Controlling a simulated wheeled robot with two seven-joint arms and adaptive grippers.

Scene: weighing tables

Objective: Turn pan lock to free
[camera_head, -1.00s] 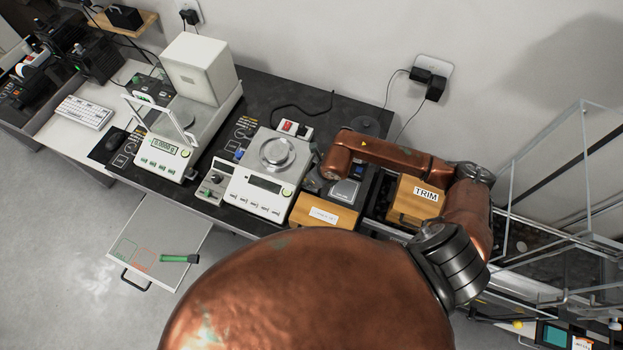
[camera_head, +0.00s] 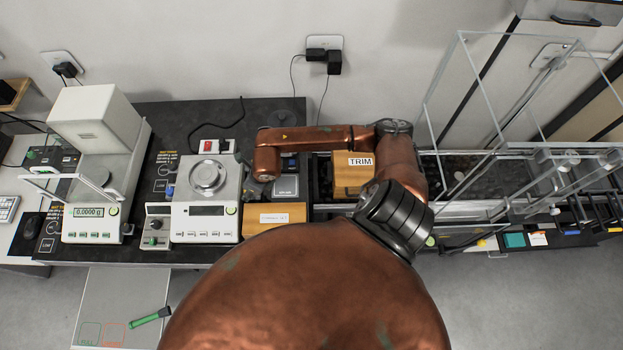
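Two weighing balances stand on the dark table. The left balance (camera_head: 92,212) has a white box-shaped cover and a display reading zeros. The right balance (camera_head: 206,222) has a round metal pan (camera_head: 208,177) and a dark display. My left gripper is not in view.
A wooden box marked TRIM (camera_head: 352,188) and a wooden block with a white label (camera_head: 275,220) stand near my arm. A grey device (camera_head: 286,187) sits between them. Clear-walled frames (camera_head: 500,115) rise at the right. A green marker (camera_head: 150,318) lies on a pulled-out tray (camera_head: 105,285).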

